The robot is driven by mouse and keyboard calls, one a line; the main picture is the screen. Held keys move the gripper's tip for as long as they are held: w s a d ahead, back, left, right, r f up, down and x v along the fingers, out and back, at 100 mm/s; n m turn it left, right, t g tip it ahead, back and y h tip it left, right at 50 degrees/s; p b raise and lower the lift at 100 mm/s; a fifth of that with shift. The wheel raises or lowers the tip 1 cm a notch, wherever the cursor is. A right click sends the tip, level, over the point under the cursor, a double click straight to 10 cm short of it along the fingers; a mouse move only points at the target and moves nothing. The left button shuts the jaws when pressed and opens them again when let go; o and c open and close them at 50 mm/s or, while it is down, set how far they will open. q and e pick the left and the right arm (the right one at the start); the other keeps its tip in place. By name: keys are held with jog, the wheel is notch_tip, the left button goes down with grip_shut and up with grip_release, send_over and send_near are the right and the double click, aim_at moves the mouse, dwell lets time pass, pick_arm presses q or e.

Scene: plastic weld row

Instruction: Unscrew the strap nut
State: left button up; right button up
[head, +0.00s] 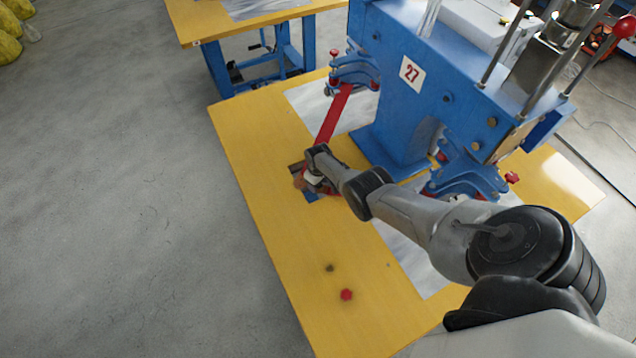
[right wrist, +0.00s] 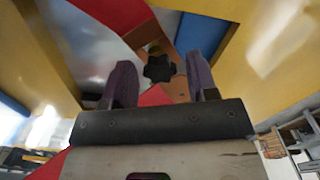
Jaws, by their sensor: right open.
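A dark star-shaped knob (right wrist: 159,68), which looks like the strap nut, sits on a copper-brown piece (right wrist: 178,88) beside the red strap (right wrist: 112,14) in the right wrist view. The red strap (head: 334,115) runs from the blue clamp down to the work spot in the head view. My right gripper (head: 312,182) is at the strap's lower end and hides the knob there. In the right wrist view its two purple-grey fingers (right wrist: 161,80) stand apart, one on each side of the knob. Contact cannot be told. My left gripper is not in view.
Blue clamp arms (head: 355,69) reach out beside the strap. A red knob (head: 346,295) and a small dark spot (head: 330,268) are on the table's front part, otherwise clear.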

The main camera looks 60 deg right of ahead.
jog(key=m, duration=0.7)
jog(key=shift+d+m, duration=0.15)
jog(key=shift+m, duration=0.15)
jog(key=shift+c, duration=0.2)
jog(key=shift+c, duration=0.7)
jog(key=c, duration=0.6)
jog(key=n, duration=0.3)
jog(key=shift+c, duration=0.2)
jog(key=n, duration=0.4)
jog(key=shift+n, duration=0.4)
jog(key=n, duration=0.2)
jog(key=shift+n, duration=0.4)
jog(key=n, duration=0.4)
jog(key=shift+a+n, duration=0.2)
jog(key=shift+n, duration=0.1)
jog(key=shift+r, duration=0.1)
